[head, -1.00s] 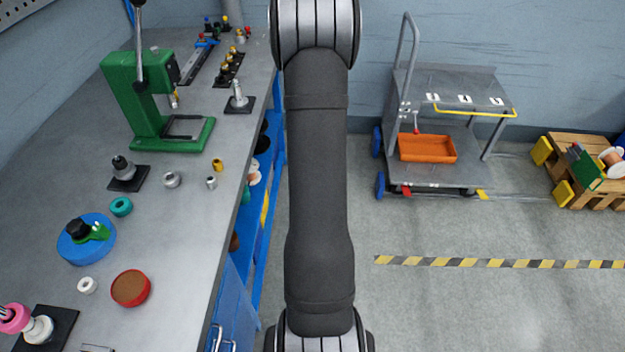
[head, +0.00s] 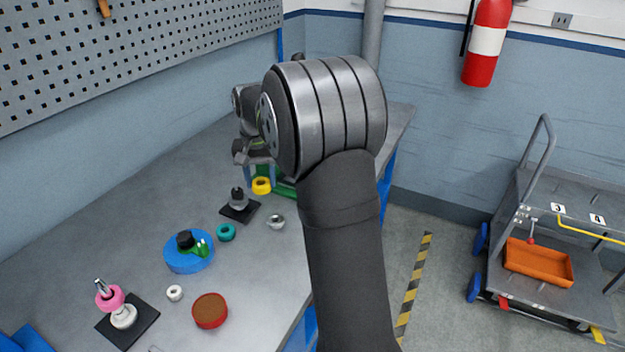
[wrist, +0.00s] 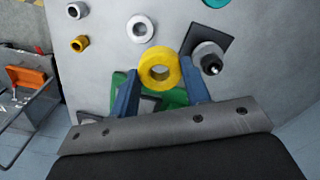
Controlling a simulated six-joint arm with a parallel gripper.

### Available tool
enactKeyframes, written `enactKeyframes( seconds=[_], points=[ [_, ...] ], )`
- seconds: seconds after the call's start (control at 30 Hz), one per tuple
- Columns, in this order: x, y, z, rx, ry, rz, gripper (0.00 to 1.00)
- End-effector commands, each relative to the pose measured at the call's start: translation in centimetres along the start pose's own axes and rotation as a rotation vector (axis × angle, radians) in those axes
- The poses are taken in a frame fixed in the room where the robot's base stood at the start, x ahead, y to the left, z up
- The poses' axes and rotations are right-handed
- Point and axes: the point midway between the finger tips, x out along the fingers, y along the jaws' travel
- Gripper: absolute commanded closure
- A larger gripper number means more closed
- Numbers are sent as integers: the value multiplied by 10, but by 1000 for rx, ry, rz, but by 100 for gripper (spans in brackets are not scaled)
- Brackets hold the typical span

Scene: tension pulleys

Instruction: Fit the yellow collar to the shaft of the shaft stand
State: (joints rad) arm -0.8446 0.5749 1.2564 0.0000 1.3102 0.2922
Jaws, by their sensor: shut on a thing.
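My gripper (wrist: 160,82) is shut on a yellow collar (wrist: 174,79), a thick ring held between its two blue fingers with the hole facing the wrist camera. In the head view the yellow collar (head: 261,186) shows below my wrist, above the bench. A stand with a stepped grey shaft and black top on a black plate (head: 239,203) is close by; it also shows in the wrist view (wrist: 208,57), right of the collar. A second stand (head: 123,316), with pink and white rings around a metal shaft, is at the front left. I cannot tell which is the shaft stand.
A smaller yellow ring (wrist: 80,44) shows in the wrist view. The green press (head: 284,190) is partly hidden behind my arm.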

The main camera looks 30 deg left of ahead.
Motion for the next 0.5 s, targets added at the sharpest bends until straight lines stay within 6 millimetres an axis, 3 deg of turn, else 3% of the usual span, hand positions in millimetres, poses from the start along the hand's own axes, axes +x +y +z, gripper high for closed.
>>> enactKeyframes(
  seconds=[0.03, 0.2, 0.5],
  points=[
    [-8, -26, 10, -48, 3, -1, 79],
    [-29, -95, 49, -188, 2, -1, 79],
    [-69, -198, 139, -435, 2, -1, 79]
  ],
)
